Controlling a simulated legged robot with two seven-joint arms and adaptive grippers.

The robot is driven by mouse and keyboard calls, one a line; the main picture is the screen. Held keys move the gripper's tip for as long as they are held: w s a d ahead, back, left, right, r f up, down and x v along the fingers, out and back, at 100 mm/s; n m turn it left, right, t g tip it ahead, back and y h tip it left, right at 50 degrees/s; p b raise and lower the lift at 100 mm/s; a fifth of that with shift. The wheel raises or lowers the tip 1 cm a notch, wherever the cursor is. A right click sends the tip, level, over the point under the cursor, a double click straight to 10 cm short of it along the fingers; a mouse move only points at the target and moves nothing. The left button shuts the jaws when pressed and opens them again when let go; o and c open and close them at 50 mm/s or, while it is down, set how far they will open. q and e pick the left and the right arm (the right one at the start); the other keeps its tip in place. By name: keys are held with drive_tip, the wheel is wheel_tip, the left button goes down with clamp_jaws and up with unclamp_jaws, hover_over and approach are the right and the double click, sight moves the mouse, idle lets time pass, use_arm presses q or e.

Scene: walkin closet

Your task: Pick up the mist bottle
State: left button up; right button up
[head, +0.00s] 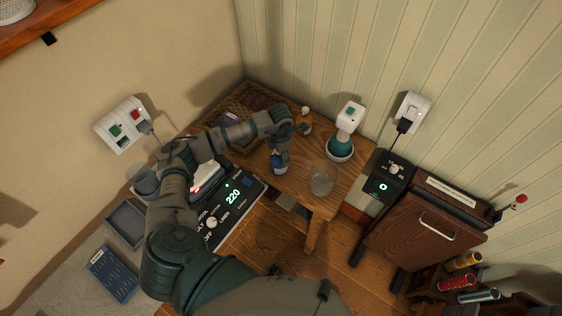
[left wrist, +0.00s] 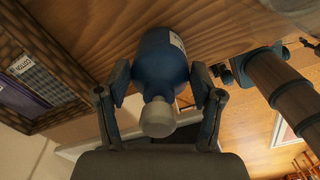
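A blue bottle (head: 279,162) with a pale grey cap stands on the wooden table (head: 328,203); I take it for the mist bottle. My left gripper (head: 284,146) is right at its upper part and partly hides it. In the left wrist view the bottle (left wrist: 160,62) lies between the two fingers of my left gripper (left wrist: 160,85), cap toward the camera, a white label at its right. The fingers look spread, one on each side. I cannot tell whether they touch it. My right gripper is not in view.
An amber bottle (head: 304,121) stands just behind the gripper. A dark panel reading 220 (head: 228,205) is at the left. A wall socket (head: 413,108) is behind.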

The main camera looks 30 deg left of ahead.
use_arm(q)
drive_tip(key=shift+s+a+f, duration=0.3)
drive_tip(key=shift+a+f, duration=0.05)
drive_tip(key=shift+f, duration=0.05)
drive_tip(key=c, duration=0.3)
drive_tip(key=shift+s+a+f, duration=0.15)
drive_tip(key=shift+a+f, duration=0.15)
drive_tip(key=shift+a, duration=0.35)
drive_tip(key=shift+d, duration=0.15)
drive_tip(key=shift+w+d+r, duration=0.15)
drive_tip(key=shift+w+d, duration=0.05)
drive_tip(key=shift+w, duration=0.1)
